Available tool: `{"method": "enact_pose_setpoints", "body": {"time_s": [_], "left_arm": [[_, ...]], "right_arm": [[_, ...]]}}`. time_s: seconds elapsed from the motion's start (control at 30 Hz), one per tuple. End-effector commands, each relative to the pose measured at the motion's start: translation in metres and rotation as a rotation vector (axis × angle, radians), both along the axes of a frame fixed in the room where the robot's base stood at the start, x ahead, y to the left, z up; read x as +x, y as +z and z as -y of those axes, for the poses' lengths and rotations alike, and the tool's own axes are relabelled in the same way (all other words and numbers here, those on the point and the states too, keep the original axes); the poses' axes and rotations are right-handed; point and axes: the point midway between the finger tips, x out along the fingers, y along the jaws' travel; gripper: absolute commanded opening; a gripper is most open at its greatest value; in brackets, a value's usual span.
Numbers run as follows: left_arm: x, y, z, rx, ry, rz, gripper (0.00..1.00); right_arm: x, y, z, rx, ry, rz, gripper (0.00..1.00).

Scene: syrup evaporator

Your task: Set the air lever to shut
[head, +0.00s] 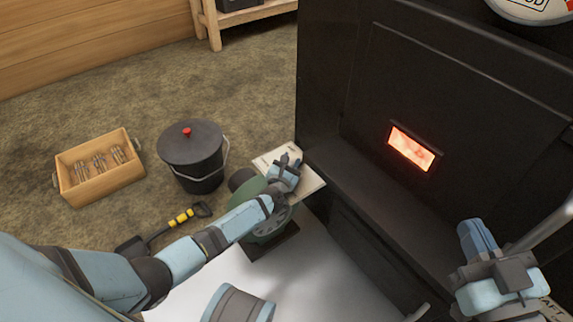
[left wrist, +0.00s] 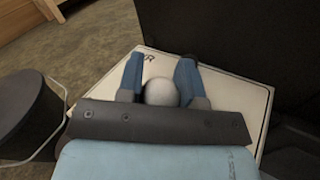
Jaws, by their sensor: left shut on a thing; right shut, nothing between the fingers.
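The air lever shows as a pale round knob (left wrist: 160,92) between my left gripper's fingers in the left wrist view. Its shaft and pointer are hidden. Behind it is a white plate (left wrist: 228,92) with partly covered lettering, also visible in the head view (head: 312,182). My left gripper (head: 292,160) is shut on the knob, over the plate beside the black evaporator; it also shows in the left wrist view (left wrist: 160,72). I cannot read the lever's setting. My right gripper (head: 475,235) is shut and empty, in front of the evaporator at the right.
The black evaporator (head: 390,100) has a glowing window (head: 412,148). A green blower (head: 266,232) sits below my left forearm. A lettered plate (head: 553,309) is at lower right.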

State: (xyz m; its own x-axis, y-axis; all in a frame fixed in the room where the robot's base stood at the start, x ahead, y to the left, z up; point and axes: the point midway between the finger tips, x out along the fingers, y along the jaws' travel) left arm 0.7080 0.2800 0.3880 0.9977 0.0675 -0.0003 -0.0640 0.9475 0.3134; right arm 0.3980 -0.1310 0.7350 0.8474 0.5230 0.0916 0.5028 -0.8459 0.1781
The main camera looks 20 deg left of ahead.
Motion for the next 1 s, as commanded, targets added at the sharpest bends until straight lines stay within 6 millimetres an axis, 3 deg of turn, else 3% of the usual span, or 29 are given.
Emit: {"method": "enact_pose_setpoints", "body": {"time_s": [0.6, 0.63, 0.73, 1.0], "left_arm": [[0.0043, -0.0011, 0.0009, 0.001, 0.011, -0.002, 0.00], [0.0043, -0.0011, 0.0009, 0.001, 0.011, -0.002, 0.36], [0.0043, -0.0010, 0.0010, 0.001, 0.011, -0.002, 0.59], [0.0047, 0.0001, 0.0015, 0.000, 0.011, -0.001, 0.59]], "right_arm": [[0.0011, 0.0020, -0.0010, 0.009, -0.003, 0.004, 0.00], [0.0011, 0.0020, -0.0010, 0.009, -0.003, 0.004, 0.00], [0.0011, 0.0019, -0.0009, 0.009, -0.003, 0.004, 0.00], [0.0010, 0.0017, -0.0005, 0.005, -0.002, 0.003, 0.00]]}}
